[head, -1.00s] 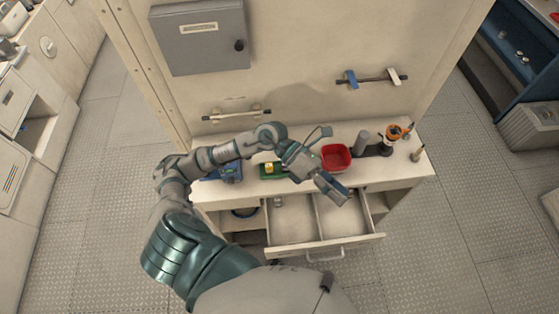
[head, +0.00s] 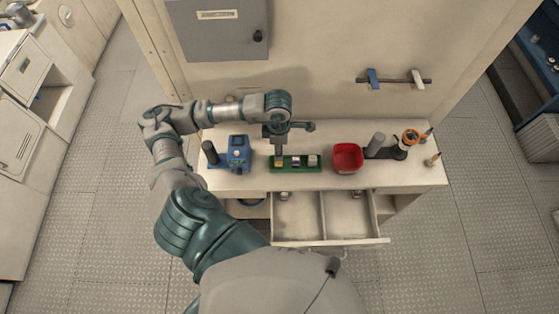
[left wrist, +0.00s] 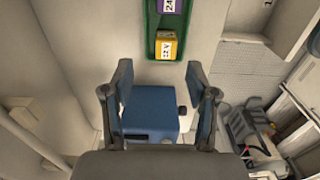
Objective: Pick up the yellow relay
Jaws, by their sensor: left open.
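The yellow relay (head: 279,162) sits at the left end of a green tray (head: 304,170) on the workbench. It also shows in the left wrist view (left wrist: 166,46), with a purple relay (left wrist: 169,6) behind it in the tray. My left gripper (head: 278,154) points down over the left end of the tray and partly hides the yellow relay in the head view. In the left wrist view my left gripper (left wrist: 160,80) is open, with nothing between its fingers, and the yellow relay lies beyond the fingertips. My right gripper is not in view.
A blue device (head: 238,153) stands left of the tray. A red bin (head: 347,158) and a dark stand (head: 386,152) are to the right. An open, divided drawer (head: 298,217) juts out below the bench top. The wall is close behind.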

